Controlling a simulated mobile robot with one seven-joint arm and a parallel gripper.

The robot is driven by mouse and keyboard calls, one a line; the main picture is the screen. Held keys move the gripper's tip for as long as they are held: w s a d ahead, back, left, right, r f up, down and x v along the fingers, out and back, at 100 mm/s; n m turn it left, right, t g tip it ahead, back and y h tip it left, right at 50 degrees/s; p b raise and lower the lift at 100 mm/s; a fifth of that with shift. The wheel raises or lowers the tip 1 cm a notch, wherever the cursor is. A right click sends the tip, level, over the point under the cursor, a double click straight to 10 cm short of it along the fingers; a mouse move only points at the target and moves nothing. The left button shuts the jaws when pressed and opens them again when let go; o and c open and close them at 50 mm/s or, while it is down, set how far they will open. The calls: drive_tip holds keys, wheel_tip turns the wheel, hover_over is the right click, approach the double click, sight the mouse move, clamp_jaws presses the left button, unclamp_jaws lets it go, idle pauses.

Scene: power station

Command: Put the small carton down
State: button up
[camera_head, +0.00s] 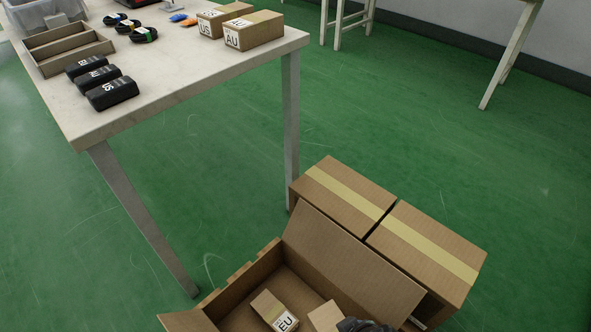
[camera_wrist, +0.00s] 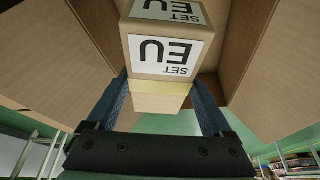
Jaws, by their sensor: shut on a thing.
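A small carton (camera_head: 325,315) is held by my gripper (camera_head: 357,325), which is partly cut off at the bottom edge of the head view. In the wrist view, the blue fingers of my gripper (camera_wrist: 163,90) are shut on this carton (camera_wrist: 165,70), whose EU label faces the camera. It is over or inside the large open cardboard box (camera_head: 345,262); I cannot tell whether it touches the bottom. Another small EU carton (camera_head: 272,308) lies in the box to its left. The box's near side is out of the head view.
Two closed, taped cartons (camera_head: 345,195) (camera_head: 425,250) stand behind the open box. Its raised flap leans toward them. A white table (camera_head: 180,80) at upper left holds US and AU cartons, black adapters, cables and a divided tray.

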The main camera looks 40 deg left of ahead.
drive_tip(key=f+n+b, duration=0.1)
drive_tip(key=f+b, duration=0.2)
drive_tip(key=f, duration=0.3)
drive_tip(key=s+a+f+n+b, duration=0.1)
drive_tip(key=f+b, duration=0.2)
drive_tip(key=f, duration=0.3)
drive_tip(key=s+a+f+n+g+b, duration=0.1)
drive_tip(key=f+b, duration=0.3)
drive_tip(key=f, duration=0.2)
drive_tip(key=shift+f, duration=0.35)
drive_tip(key=shift+f+b, duration=0.45)
drive_tip(key=shift+f, duration=0.2)
drive_tip(key=o, duration=1.5)
drive_tip(key=shift+s, duration=0.1)
drive_tip(key=shift+o, duration=0.2)
drive_tip(key=shift+r+p, duration=0.35)
drive_tip(key=p+v, duration=0.7)
drive_tip(key=v, duration=0.5)
drive_tip(key=shift+w+r, duration=0.2)
drive_tip(key=shift+r, duration=0.1)
drive_tip(key=shift+d, duration=0.1)
